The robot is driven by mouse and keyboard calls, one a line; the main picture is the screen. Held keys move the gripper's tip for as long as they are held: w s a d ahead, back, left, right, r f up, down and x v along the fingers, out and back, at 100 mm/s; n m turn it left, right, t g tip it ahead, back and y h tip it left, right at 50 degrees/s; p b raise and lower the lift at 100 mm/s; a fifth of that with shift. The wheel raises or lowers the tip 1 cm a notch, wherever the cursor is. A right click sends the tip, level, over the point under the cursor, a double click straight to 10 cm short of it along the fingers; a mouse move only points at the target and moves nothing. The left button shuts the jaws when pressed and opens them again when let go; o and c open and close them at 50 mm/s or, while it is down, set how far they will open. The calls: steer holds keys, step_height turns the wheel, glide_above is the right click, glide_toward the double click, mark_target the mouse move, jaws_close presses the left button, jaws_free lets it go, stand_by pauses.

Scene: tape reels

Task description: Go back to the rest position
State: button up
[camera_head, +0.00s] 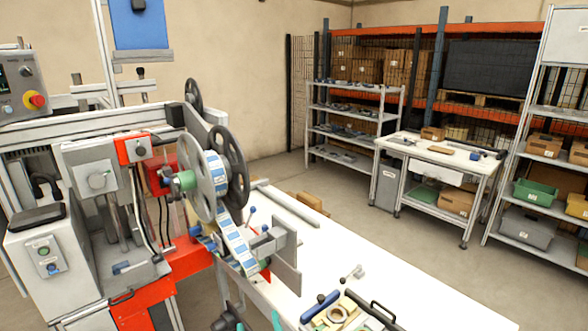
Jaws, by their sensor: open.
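A labelling machine (100,180) stands at the left. A large grey reel (203,175) with a roll of printed label tape is mounted on its side, with a darker reel (232,170) close by. The label tape (236,246) runs down from the reel towards the rollers below. A tray (352,318) at the bottom edge holds a tan ring-shaped roll (337,314) and a blue-handled tool (320,305). I cannot make out my gripper in this view. A dark shape (229,319) at the bottom edge is cut off and unclear.
The white table (340,262) is mostly clear beyond the tray, with a small metal part (352,273) on it. A workbench (440,151), a grey shelf (351,116) and a right-hand rack (528,108) stand farther back. Open floor (420,245) lies between.

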steer(key=s+d+f+m+g+h, duration=0.15)
steer(key=s+f+m, duration=0.25)
steer(key=s+f, duration=0.4)
steer(key=s+d+f+m+h, duration=0.1)
steer(key=s+f+m+h, duration=0.2)
steer(key=s+f, duration=0.55)
steer(key=s+d, duration=0.2)
steer(key=s, duration=0.8)
steer(key=s+d+r+n+g, duration=0.1)
steer(key=s+d, duration=0.2)
steer(key=s, duration=0.6)
steer(key=shift+s+d+y, duration=0.2)
steer(key=shift+s+y, duration=0.15)
steer(key=shift+s, duration=0.05)
